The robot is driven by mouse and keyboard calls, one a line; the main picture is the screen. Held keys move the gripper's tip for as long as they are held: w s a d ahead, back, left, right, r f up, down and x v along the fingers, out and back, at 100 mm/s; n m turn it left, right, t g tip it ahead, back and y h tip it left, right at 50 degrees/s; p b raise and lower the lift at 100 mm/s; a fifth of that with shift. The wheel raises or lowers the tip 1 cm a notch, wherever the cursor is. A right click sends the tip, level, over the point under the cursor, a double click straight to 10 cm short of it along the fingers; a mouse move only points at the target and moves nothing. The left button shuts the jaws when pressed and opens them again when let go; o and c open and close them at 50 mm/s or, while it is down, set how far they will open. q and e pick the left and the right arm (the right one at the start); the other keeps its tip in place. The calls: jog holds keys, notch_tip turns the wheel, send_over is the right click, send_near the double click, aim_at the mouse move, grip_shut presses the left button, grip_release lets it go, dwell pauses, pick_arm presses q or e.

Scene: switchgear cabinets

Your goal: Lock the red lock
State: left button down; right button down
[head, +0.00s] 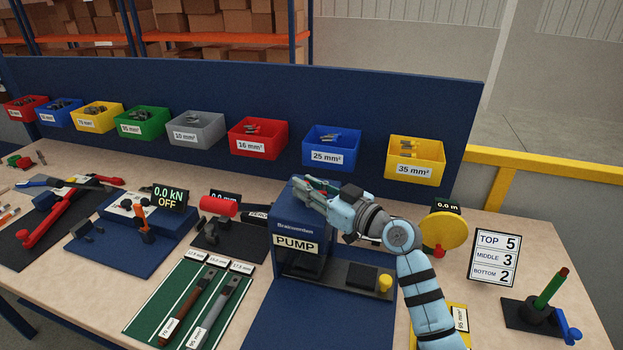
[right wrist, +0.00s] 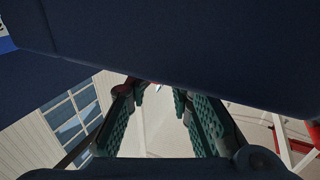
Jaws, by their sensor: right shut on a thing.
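My right gripper (head: 308,190) is at the top of the dark blue box (head: 297,225) labelled PUMP. Its teal ribbed fingers also show in the right wrist view (right wrist: 158,98), pointing towards a dark blue surface. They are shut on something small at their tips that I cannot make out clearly. A small dull red patch (right wrist: 124,88) shows beside the left fingertip. I cannot clearly identify a red lock in either view; the dark blue surface and the gripper hide part of the area. My left gripper is not in view.
Coloured bins, such as the red bin (head: 258,138) and yellow bin (head: 415,160), line the blue back panel. A red cylinder (head: 219,206), green tray (head: 165,300), yellow disc (head: 443,231), number sign (head: 496,258) and green-handled stand (head: 535,314) crowd the bench around the pump.

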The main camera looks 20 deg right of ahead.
jog(key=shift+w+m+t+h+p, duration=0.15)
jog(key=shift+m+t+h+p, duration=0.2)
jog(key=shift+m+h+p, duration=0.25)
jog(key=shift+w+m+t+h+p, duration=0.15)
jog(key=shift+m+t+h+p, duration=0.25)
jog(key=shift+h+p, duration=0.3)
jog(key=c, duration=1.4)
grip_release()
jog(key=shift+c, duration=0.2)
jog(key=v, duration=1.2)
